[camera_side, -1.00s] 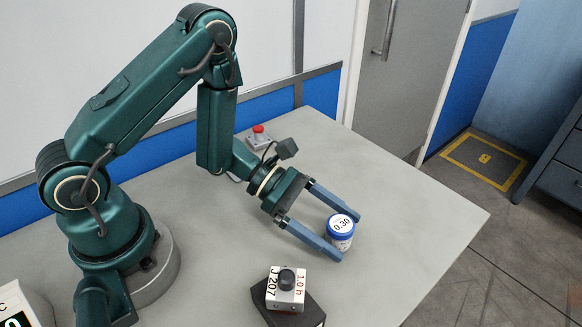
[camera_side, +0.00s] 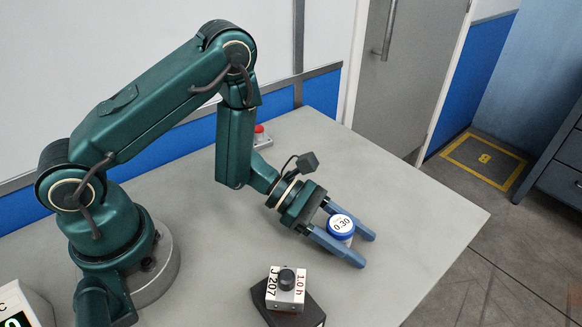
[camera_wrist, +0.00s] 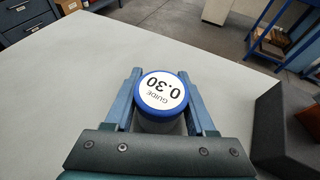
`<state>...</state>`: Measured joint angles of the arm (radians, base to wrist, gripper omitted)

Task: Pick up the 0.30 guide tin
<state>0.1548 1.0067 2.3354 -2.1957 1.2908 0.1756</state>
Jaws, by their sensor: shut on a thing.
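The 0.30 guide tin (camera_side: 341,226) is a small round tin with a blue rim and a white lid marked 0.30. It stands upright on the grey bench. In the wrist view the tin (camera_wrist: 162,93) sits between the two blue fingers, its lid reading GUIDE 0.30. My gripper (camera_side: 366,250) is shut on the tin, one finger on each side; it also shows in the wrist view (camera_wrist: 163,100). The fingers reach past the tin in the side view. The near finger hides the tin's lower part.
A white block marked J 207 and 1.0 h with a black knob (camera_side: 286,288) sits on a dark box (camera_side: 311,312) in front of the gripper. A red button (camera_side: 260,135) is at the back. The bench (camera_side: 440,215) is clear to the right.

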